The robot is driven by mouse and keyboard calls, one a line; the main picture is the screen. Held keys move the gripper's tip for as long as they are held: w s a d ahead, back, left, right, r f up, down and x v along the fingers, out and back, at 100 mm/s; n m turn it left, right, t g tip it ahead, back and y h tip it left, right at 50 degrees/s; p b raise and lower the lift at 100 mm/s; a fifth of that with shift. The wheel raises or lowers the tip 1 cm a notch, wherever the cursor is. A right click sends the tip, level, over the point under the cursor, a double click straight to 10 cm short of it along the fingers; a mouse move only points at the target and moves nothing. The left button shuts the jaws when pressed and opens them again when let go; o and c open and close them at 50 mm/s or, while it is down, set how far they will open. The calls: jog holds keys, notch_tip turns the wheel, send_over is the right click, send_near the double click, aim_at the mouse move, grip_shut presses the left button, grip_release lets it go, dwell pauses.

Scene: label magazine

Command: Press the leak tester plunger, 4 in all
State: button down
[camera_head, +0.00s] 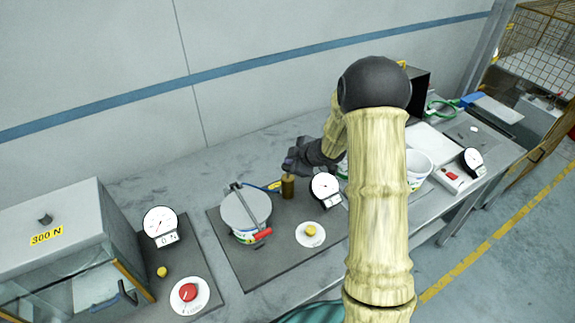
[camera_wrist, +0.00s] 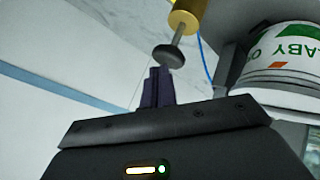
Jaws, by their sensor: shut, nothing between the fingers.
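The leak tester stands on a dark mat (camera_head: 275,262) in the middle of the bench. Its brass pump cylinder (camera_head: 288,187) is upright behind the lidded tin and the gauge. In the wrist view the cylinder (camera_wrist: 186,18) has a thin rod ending in a grey round plunger knob (camera_wrist: 168,56). My gripper (camera_head: 289,166) is over the cylinder and hides the knob in the head view. In the wrist view my fingers (camera_wrist: 158,73) are shut and empty, with their tips right by the knob. I cannot tell whether they touch it.
The tin (camera_head: 246,212) is clamped under a bar with a red handle. A gauge (camera_head: 325,188) and a yellow button (camera_head: 311,231) are close by. A 300 N press box (camera_head: 60,235), another gauge (camera_head: 160,224) and a red button (camera_head: 188,293) stand left. A white tub (camera_head: 418,167) stands right.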

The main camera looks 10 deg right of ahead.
jog(key=shift+s+f+b, duration=0.1)
jog(key=shift+f+b, duration=1.1)
jog(key=shift+f, duration=0.4)
dwell(1.5)
jog(key=shift+r, duration=0.15)
jog(key=shift+r+p, duration=2.2)
jog(key=shift+p, duration=0.15)
notch_tip(320, 180, up, 5)
jog(key=p, duration=0.5)
